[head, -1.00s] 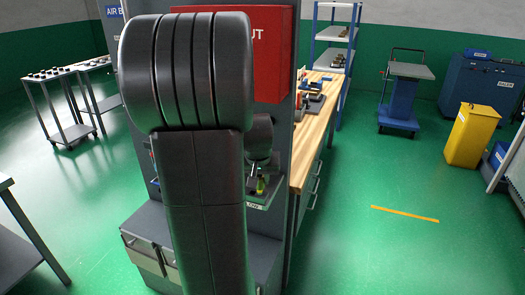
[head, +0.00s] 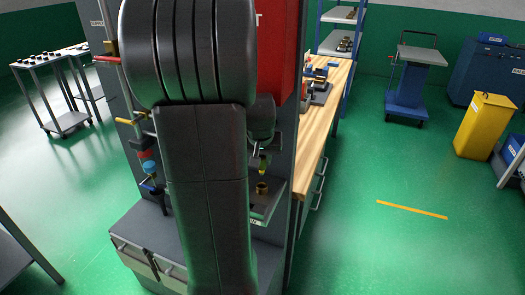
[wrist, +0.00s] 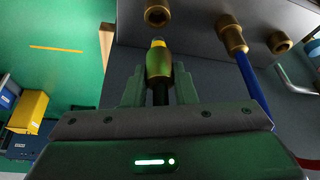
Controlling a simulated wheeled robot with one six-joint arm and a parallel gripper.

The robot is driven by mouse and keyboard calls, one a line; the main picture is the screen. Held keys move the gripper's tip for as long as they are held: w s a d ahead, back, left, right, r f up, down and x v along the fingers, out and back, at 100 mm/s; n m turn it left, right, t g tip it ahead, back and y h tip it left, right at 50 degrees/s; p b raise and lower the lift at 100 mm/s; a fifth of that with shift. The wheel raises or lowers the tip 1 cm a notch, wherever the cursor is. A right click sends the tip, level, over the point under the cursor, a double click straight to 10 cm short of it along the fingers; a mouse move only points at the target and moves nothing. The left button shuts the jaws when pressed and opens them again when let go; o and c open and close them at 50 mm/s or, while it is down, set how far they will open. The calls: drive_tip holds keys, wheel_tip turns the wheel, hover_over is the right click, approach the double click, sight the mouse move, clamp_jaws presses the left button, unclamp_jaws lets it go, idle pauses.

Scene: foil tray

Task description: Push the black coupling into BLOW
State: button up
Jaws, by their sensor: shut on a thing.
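My gripper (wrist: 159,82) is shut on the black coupling (wrist: 159,64), a brass-coloured body with a yellow ring and a pale bluish tip, on a black hose. In the wrist view its tip points up the picture at a brass socket (wrist: 158,14), roughly in line with it, with a visible gap between. A second brass socket (wrist: 230,36) has a blue hose in it. A third socket (wrist: 280,42) looks empty. No socket label is readable, so I cannot tell which is BLOW. In the head view my gripper (head: 262,150) is partly hidden by my arm.
In the head view a brass fitting (head: 262,188) stands on a small labelled shelf (head: 268,208) below my gripper. A grey panel and a red cabinet (head: 277,50) are close beside my arm. A wooden bench (head: 318,130) stands to the right.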

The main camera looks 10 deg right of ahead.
sight(262, 172)
drive_tip(key=shift+w+f+b, duration=0.1)
drive_tip(key=shift+f+b, duration=2.05)
drive_tip(key=shift+f, duration=0.75)
drive_tip(key=shift+f+b, duration=0.5)
drive_tip(key=shift+f, duration=0.05)
drive_tip(key=o, duration=1.1)
drive_tip(key=shift+c, duration=0.2)
drive_tip(key=shift+r, duration=0.1)
drive_tip(key=v, duration=1.3)
drive_tip(key=shift+s+r, duration=0.2)
drive_tip(key=shift+r, duration=0.1)
drive_tip(key=shift+f, duration=0.15)
